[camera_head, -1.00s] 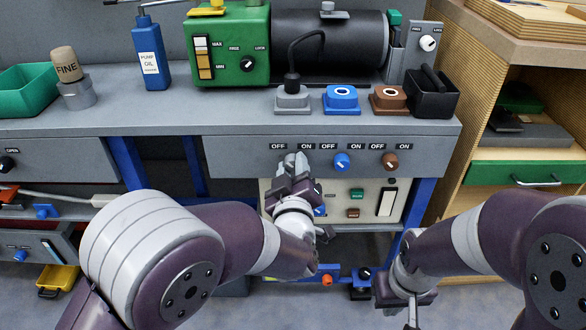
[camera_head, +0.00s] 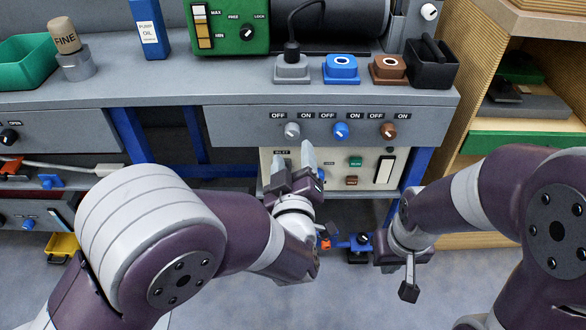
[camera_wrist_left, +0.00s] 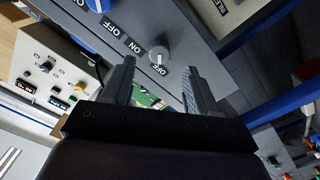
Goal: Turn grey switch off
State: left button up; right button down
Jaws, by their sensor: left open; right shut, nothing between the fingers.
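The grey switch (camera_head: 292,131) is a round knob on the grey front panel (camera_head: 235,128), below its OFF and ON labels. Its pointer direction is too small to tell here. My left gripper (camera_head: 295,160) is open and empty, with its fingertips just below the knob in the head view. In the left wrist view, the grey knob (camera_wrist_left: 158,54) shows between and beyond the two fingers of my left gripper (camera_wrist_left: 158,68), seemingly apart from them. A light mark shows on the knob's face. My right gripper (camera_head: 409,285) is shut and empty, low at the right.
A blue knob (camera_head: 341,131) and a brown knob (camera_head: 388,131) sit right of the grey one. A cream control box (camera_head: 335,178) stands below the panel. Grey (camera_head: 292,68), blue (camera_head: 341,68) and brown (camera_head: 388,68) sockets stand on the bench top, with a cable in the grey one.

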pick_arm(q)
jog(key=s+p, duration=0.1)
jog(key=s, duration=0.5)
jog(key=shift+s, duration=0.15)
